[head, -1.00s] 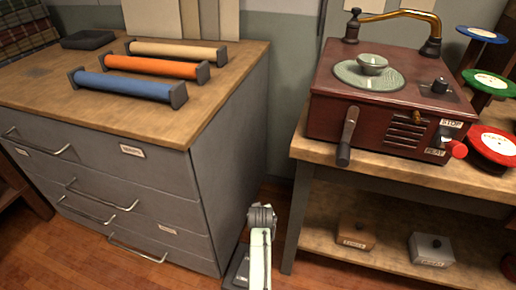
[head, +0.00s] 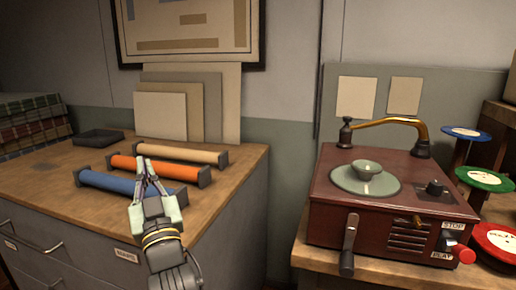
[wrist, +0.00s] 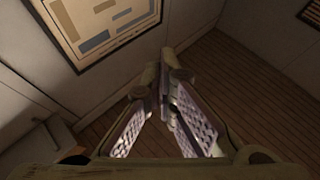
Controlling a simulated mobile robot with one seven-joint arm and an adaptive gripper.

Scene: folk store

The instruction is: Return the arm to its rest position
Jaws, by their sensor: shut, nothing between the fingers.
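My gripper (head: 147,168) is raised in front of the wooden-topped grey cabinet in the head view, its fingers pointing up and away. In that view it overlaps the blue roller (head: 115,183) and the orange roller (head: 125,163); I cannot tell its height above the top. In the wrist view the fingers (wrist: 163,70) meet at their tips with nothing between them. My arm's wrist shows below the gripper in the head view, and the rest of the arm is out of frame.
A cream roller (head: 185,152) and a dark tray (head: 98,138) lie on the cabinet top (head: 50,183). A red record player (head: 390,200) stands on the right bench, beside disc stands (head: 485,180). A framed picture (head: 190,45) hangs behind; it also shows in the wrist view (wrist: 105,25).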

